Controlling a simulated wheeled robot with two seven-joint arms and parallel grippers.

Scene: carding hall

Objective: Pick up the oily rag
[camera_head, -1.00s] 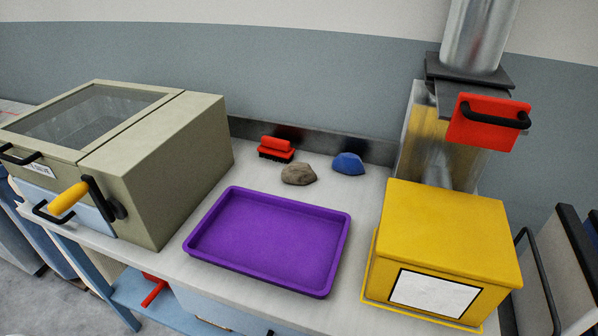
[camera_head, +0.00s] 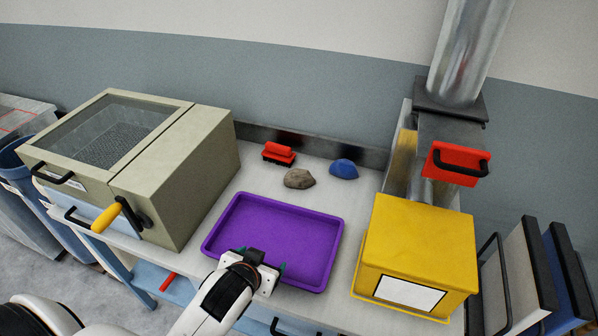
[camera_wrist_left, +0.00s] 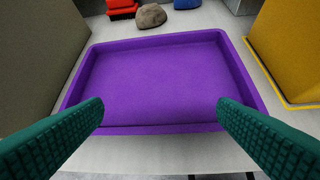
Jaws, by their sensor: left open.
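A grey-brown crumpled lump (camera_head: 299,178) lies on the bench behind the purple tray (camera_head: 212,243); it looks like the oily rag, and it shows at the top of the left wrist view (camera_wrist_left: 151,16). A similar blue lump (camera_head: 343,169) lies to its right. My left gripper (camera_head: 265,267) is at the front edge of the empty tray, apart from both lumps. In the left wrist view its green fingers (camera_wrist_left: 160,110) are spread wide with nothing between them. My right gripper is not in view.
A red brush (camera_head: 279,153) lies left of the lumps. A beige machine with a glass lid (camera_head: 190,165) stands left, and a yellow box (camera_head: 423,235) stands right beside a metal duct (camera_head: 464,50). A strip of bare bench surrounds the lumps.

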